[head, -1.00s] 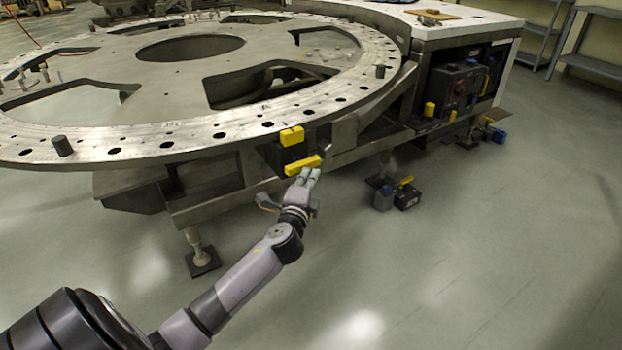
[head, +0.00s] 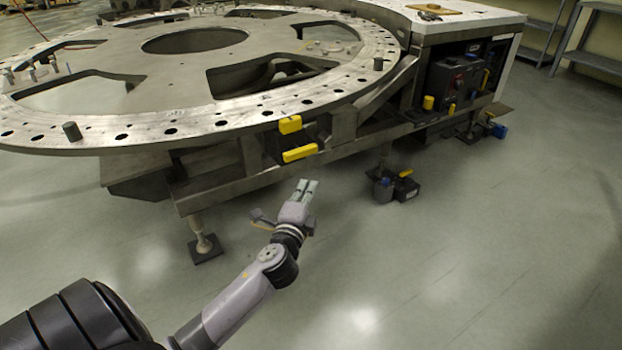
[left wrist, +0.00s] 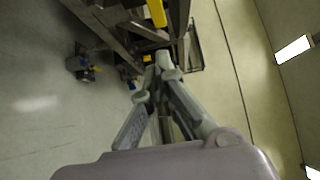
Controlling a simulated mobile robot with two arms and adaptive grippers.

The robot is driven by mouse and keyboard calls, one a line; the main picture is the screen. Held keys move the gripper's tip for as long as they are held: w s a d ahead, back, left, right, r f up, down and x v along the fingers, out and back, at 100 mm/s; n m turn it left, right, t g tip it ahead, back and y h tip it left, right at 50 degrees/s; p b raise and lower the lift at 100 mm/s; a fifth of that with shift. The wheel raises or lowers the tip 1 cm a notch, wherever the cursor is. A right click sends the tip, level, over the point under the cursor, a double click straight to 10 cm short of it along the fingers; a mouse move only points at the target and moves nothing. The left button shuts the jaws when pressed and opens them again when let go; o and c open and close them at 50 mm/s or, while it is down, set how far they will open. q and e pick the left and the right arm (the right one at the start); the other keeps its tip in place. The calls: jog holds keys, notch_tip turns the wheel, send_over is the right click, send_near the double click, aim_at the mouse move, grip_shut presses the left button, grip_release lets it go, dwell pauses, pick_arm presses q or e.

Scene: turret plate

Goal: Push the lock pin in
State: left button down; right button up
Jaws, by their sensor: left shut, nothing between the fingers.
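Two yellow parts show at the front rim of the turret plate (head: 180,131): a short upper block (head: 290,125) at the plate's edge and a longer, slightly tilted bar (head: 300,153) just below it on the frame. I cannot tell for sure which one belongs to the lock pin, or how deep the pin sits. My left gripper (head: 307,186) is shut and empty, in front of and below the yellow bar in the picture, with a gap between them. In the left wrist view my fingertips (left wrist: 165,64) are together, and a yellow part (left wrist: 157,13) shows beyond them. My right gripper is not in view.
The steel base frame (head: 235,190) runs below the plate, with a support foot (head: 203,246). A dark box with a yellow handle (head: 405,188) stands on the floor to the right. A cabinet (head: 460,75) is at the right back. The floor in front is clear.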

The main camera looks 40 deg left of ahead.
pick_arm(q)
jog(key=shift+v, duration=1.25)
